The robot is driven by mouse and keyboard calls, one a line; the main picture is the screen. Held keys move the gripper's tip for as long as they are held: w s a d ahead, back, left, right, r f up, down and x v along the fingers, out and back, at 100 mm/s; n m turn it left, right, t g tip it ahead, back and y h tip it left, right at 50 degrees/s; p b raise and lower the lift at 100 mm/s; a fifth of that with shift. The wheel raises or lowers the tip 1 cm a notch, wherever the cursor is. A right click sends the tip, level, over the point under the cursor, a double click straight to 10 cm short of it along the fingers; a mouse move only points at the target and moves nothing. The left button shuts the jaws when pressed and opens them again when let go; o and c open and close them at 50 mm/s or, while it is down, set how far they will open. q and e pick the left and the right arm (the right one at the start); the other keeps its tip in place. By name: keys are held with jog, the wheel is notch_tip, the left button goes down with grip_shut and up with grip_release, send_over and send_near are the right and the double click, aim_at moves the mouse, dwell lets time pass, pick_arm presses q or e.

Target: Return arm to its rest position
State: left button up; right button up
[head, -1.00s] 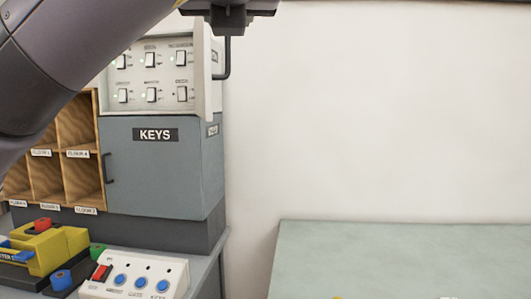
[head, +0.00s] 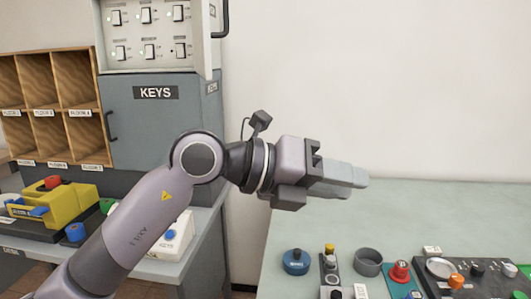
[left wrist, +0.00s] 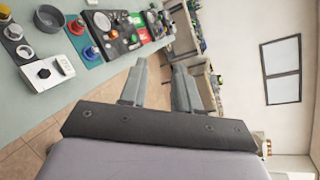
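My left arm (head: 133,225) comes in from the lower left in the head view. My left gripper (head: 352,176) points to the right, above the back of the green table. In the left wrist view its two fingers (left wrist: 168,88) stand apart with nothing between them, so it is open and empty. It touches nothing that I can see. My right arm and gripper are not in view.
The grey KEYS cabinet (head: 158,130) with a switch panel (head: 150,34) stands behind my left arm. A yellow device (head: 50,208) sits on the left desk.

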pick_arm(q)
jog(key=w+a+f+n+t+y+p, duration=0.1)
jog(key=a+f+n+t+y+p, duration=0.15)
jog(key=a+f+n+t, duration=0.95)
jog(key=w+a+f+n+t+y+p, duration=0.1)
jog(key=a+f+n+t+y, duration=0.25)
jog(key=a+f+n, duration=1.05)
jog(key=s+a+f+n+g+y, duration=0.2)
jog(key=s+f+n, duration=0.4)
jog(key=s+f, duration=0.3)
jog(key=s+a+f+n+g+y, duration=0.2)
jog(key=s+f+n+g+y, duration=0.2)
jog(key=s+f, duration=0.5)
jog(key=n+g, duration=0.2)
jog(key=n, duration=0.1)
jog(key=shift+s+a+p, duration=0.25)
jog(key=shift+s+p, duration=0.1)
jog(key=shift+p, duration=0.05)
jog(key=shift+a+n+y, duration=0.1)
jog(key=shift+n+y, duration=0.2)
